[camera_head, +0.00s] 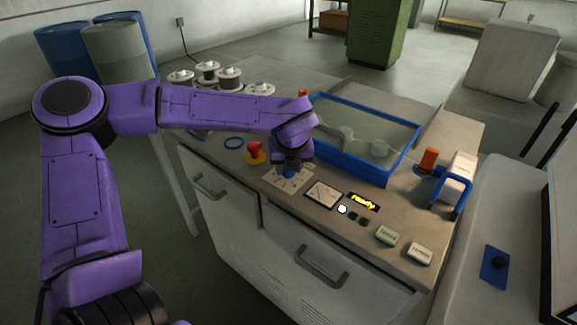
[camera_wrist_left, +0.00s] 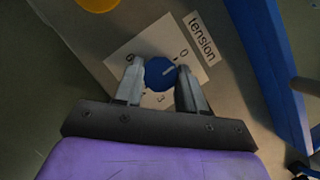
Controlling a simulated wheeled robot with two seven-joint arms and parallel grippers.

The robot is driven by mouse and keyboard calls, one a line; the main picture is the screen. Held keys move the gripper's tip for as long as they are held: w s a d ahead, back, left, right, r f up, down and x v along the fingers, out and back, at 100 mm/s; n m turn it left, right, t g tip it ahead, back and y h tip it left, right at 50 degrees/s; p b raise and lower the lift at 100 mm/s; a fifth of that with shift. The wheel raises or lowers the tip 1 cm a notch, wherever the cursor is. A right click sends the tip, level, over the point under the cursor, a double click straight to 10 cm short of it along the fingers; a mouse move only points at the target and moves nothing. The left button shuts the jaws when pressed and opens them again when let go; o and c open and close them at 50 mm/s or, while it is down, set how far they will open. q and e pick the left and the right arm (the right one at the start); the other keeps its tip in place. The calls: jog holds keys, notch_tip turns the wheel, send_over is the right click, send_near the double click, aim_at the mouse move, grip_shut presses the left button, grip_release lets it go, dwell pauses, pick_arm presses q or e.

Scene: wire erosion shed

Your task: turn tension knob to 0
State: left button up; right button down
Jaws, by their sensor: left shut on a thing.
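The tension knob (camera_wrist_left: 160,72) is round and blue with a white pointer line, on a white dial plate (camera_wrist_left: 143,43) labelled "tension" (camera_wrist_left: 202,38). In the left wrist view its pointer slants to the upper right, roughly toward the 0 mark (camera_wrist_left: 183,53); I cannot tell if it is exactly on it. A 3 (camera_wrist_left: 160,99) shows below the knob. My left gripper (camera_wrist_left: 158,78) has a finger on each side of the knob and is shut on it. In the head view the knob (camera_head: 290,174) is mostly under my left gripper (camera_head: 291,168). My right gripper is not in view.
A red emergency button (camera_head: 254,149) stands left of the dial. A blue-rimmed tank (camera_head: 345,133) is close behind on the right. A meter (camera_head: 323,194), a lit "ready" display (camera_head: 363,202) and small buttons lie to the right. Wire spools (camera_head: 207,72) stand at the back left.

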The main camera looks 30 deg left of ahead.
pick_arm(q)
jog(key=o, duration=1.1)
jog(key=shift+c, duration=0.2)
jog(key=b+v, duration=0.1)
jog(key=v, duration=0.9)
jog(key=shift+r, duration=0.3)
